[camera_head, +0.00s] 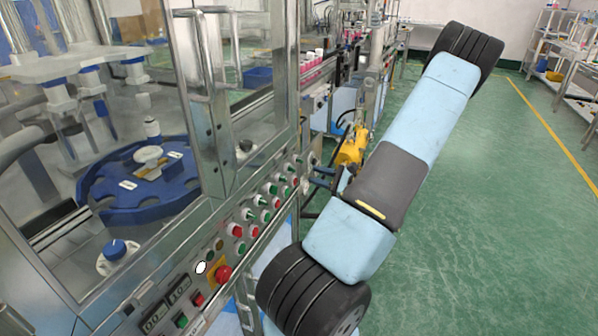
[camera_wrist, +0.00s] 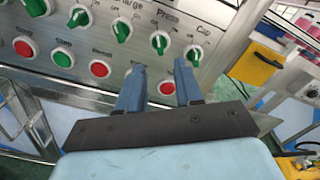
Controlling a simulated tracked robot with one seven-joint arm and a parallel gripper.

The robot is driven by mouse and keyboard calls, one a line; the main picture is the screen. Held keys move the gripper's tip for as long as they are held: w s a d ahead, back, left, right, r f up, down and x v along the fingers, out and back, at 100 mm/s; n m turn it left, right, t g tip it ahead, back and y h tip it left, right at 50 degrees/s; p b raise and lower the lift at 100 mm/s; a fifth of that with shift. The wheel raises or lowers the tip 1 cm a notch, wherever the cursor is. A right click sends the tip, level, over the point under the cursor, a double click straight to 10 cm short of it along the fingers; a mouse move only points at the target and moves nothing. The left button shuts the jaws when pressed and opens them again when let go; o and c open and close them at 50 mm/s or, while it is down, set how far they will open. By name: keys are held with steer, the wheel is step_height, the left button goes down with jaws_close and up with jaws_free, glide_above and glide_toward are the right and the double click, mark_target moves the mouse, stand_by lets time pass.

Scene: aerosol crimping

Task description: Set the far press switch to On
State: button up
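The control panel (camera_wrist: 45,55) fills the upper left of the wrist view. It carries a row of green rotary knobs above red and green buttons. The green knob (camera_wrist: 160,43) under the "Press" label stands just beyond my gripper (camera_wrist: 160,66), roughly between the fingertips in the picture. My gripper is open and empty; its two blue fingers point at the panel. I cannot tell the gap to the knob or read the knob's setting. In the head view the same row of knobs and buttons (camera_head: 272,188) runs along the machine front; my forearm hides part of my gripper.
A green knob (camera_wrist: 193,55) under "Cap" sits right of the Press knob, close to the right fingertip. A red button (camera_wrist: 166,88) shows between the fingers. A yellow device (camera_head: 352,146) stands beyond the panel. The green floor (camera_head: 470,220) at right is clear.

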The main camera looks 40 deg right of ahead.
mark_target(292, 169)
steer(key=x, duration=0.7)
steer(key=shift+w, duration=0.25)
steer(key=shift+a, duration=0.1)
steer(key=shift+c, duration=0.3)
